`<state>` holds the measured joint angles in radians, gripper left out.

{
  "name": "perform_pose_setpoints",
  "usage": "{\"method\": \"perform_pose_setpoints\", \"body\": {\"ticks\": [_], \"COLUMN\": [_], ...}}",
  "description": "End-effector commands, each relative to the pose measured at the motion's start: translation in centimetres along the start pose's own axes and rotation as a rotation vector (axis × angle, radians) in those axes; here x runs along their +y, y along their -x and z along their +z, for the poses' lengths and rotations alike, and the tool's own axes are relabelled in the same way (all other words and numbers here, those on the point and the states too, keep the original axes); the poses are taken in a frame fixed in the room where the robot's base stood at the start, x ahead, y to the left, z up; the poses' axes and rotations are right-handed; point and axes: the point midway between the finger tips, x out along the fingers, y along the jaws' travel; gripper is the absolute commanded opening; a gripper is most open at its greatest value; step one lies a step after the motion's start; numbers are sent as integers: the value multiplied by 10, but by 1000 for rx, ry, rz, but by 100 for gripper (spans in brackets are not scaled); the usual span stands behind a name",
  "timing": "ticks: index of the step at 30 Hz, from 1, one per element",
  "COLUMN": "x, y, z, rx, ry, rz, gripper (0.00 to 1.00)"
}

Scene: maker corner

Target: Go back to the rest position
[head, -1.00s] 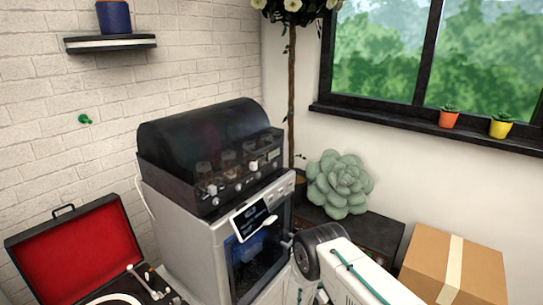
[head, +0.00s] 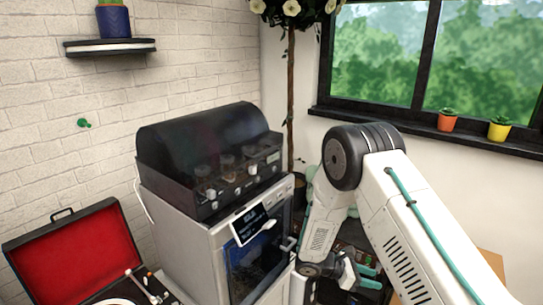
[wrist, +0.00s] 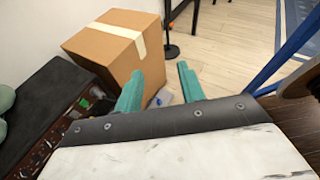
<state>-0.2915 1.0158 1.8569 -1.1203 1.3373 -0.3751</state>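My gripper (head: 366,275) hangs at the lower middle right of the head view, to the right of the grey-white printer (head: 190,250). My raised, bent arm is above it. In the wrist view, the two teal fingers of my gripper (wrist: 160,88) stand apart with nothing held between them. A small pale object (wrist: 164,96) shows beyond the gap, too blurred to name. A cardboard box (wrist: 112,45) lies past the left finger.
A dark cabinet (wrist: 45,110) is at the left of the wrist view. An open red-lined record player (head: 75,255) stands left of the printer. A blue frame bar (wrist: 290,45) is at right.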

Motion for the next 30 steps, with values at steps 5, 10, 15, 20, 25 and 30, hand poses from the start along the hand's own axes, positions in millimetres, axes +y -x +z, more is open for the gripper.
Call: {"method": "perform_pose_setpoints", "body": {"ticks": [5,10,15,20,25,30], "x": [-46,-94,-143,-188,-234,-277], "y": [20,40,59,77,96,111], "z": [70,122,164,195,221,241], "rx": [134,255,380,498,631,769], "ry": [-242,-455,-652,-822,-984,-1122], "rz": [-168,-323,-468,-593,-710,-805], "gripper": [39,39,39,39,39,39]}}
